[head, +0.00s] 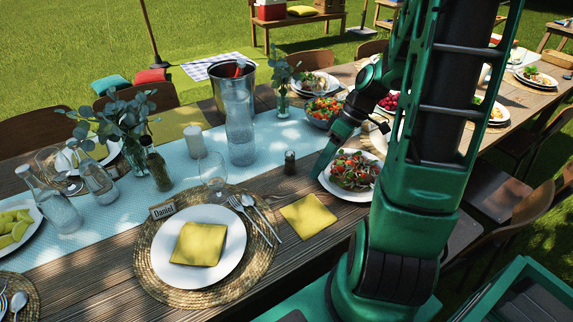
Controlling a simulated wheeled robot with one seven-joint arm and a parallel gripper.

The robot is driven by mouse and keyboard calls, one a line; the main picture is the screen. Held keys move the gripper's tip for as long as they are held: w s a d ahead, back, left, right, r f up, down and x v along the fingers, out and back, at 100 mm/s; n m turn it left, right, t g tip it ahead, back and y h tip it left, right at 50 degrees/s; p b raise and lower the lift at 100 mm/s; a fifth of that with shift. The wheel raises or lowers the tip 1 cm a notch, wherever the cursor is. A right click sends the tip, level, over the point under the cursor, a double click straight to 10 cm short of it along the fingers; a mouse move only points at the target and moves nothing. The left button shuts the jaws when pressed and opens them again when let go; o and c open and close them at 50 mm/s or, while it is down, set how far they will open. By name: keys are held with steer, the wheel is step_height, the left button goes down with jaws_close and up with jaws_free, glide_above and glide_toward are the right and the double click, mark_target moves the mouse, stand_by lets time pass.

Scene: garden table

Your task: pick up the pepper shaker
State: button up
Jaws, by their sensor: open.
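The pepper shaker (290,163) is a small dark shaker standing upright near the front edge of the light blue runner, in the middle of the head view. My gripper (322,165) points down just to the right of the shaker, apart from it in the picture. It is open and holds nothing that I can see. The fingers are small here, and their exact height over the table cannot be told.
A salad plate (352,188) lies just right of my gripper. A wine glass (213,172), a glass carafe (240,135) and a metal bucket (232,84) stand left of the shaker. A place setting with a white plate (232,262) and a yellow napkin (309,216) lie in front.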

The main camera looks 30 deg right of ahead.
mark_target(290, 162)
steer(key=w+f+n+y, duration=0.1)
steer(key=w+f+n+t+y, duration=0.1)
steer(key=w, duration=0.1)
steer(key=w+n+t+y, duration=0.1)
steer(key=shift+w+d+f, duration=0.25)
steer(key=shift+w+f, duration=0.1)
steer(key=shift+f, duration=0.05)
steer(key=w+n+t+y, duration=0.1)
steer(key=w+d+n+t+y, duration=0.1)
steer(key=w, duration=0.1)
steer(key=shift+d+t, duration=0.2)
steer(key=shift+t, duration=0.1)
steer(key=shift+w+d+r+n+t+y, duration=0.3)
steer(key=shift+w+d+n+t+y, duration=0.15)
steer(key=shift+w+t, duration=0.3)
steer(key=x, duration=0.4)
steer(key=shift+w+a+f, duration=0.1)
steer(key=shift+w+a, duration=0.1)
steer(key=shift+a, duration=0.1)
steer(key=shift+r+x, duration=0.15)
steer(key=shift+x, duration=1.3)
steer(key=shift+r+x, duration=0.15)
steer(key=shift+x, duration=1.3)
steer(key=shift+a, duration=0.1)
steer(key=shift+c, duration=0.3)
steer(key=c, duration=1.1)
steer(key=shift+c, duration=0.2)
